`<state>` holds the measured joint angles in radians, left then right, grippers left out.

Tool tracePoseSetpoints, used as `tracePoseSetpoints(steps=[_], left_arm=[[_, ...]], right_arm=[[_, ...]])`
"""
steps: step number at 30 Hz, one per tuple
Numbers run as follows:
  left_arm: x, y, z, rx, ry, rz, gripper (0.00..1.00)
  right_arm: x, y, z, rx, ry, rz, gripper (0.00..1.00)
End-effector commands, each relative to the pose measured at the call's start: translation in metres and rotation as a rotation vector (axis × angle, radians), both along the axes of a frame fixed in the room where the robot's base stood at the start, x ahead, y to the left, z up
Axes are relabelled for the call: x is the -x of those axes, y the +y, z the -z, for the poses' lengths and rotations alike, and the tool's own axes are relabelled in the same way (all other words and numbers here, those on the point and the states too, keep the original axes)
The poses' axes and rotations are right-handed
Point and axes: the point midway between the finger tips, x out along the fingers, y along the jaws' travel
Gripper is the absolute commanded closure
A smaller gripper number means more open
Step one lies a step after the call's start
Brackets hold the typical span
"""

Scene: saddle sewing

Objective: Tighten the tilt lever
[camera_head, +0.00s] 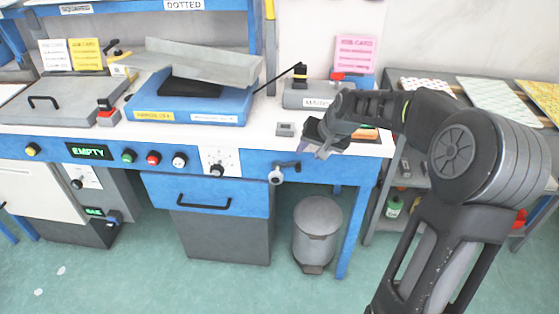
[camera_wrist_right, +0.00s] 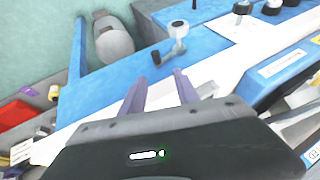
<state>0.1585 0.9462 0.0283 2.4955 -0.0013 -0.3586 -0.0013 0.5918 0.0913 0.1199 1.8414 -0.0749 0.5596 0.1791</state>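A grey crank-like lever (camera_head: 283,173) sits on the blue front of the bench, below the tabletop edge. It also shows in the right wrist view (camera_wrist_right: 176,42), ahead of the fingertips, with a round dark-centred knob at its end. No label marks it as the tilt lever, and I cannot tell how tight it is. My right gripper (camera_wrist_right: 158,77) has its two fingers apart with nothing between them. In the head view my right gripper (camera_head: 326,143) is over the bench's front right edge, above and to the right of the lever. My left gripper is out of view.
A blue press (camera_head: 215,108) with a tilted grey plate (camera_head: 200,62) stands on the bench. A grey box with a black lever (camera_head: 308,95) is behind my right gripper. A bin (camera_head: 317,230) stands beneath. A drawer (camera_head: 206,195) is left of the lever.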

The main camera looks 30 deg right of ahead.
Motion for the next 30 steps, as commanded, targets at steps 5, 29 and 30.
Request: tracePoseSetpoints(steps=[5,29,30], left_arm=[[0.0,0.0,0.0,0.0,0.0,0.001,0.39],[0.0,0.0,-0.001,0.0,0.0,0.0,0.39],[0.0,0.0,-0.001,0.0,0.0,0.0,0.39]], right_arm=[[0.009,0.006,0.005,-0.028,0.042,0.002,0.62],[-0.019,0.007,0.057,-0.031,0.044,0.003,0.62],[-0.022,0.007,0.062,-0.031,0.044,0.003,0.62]])
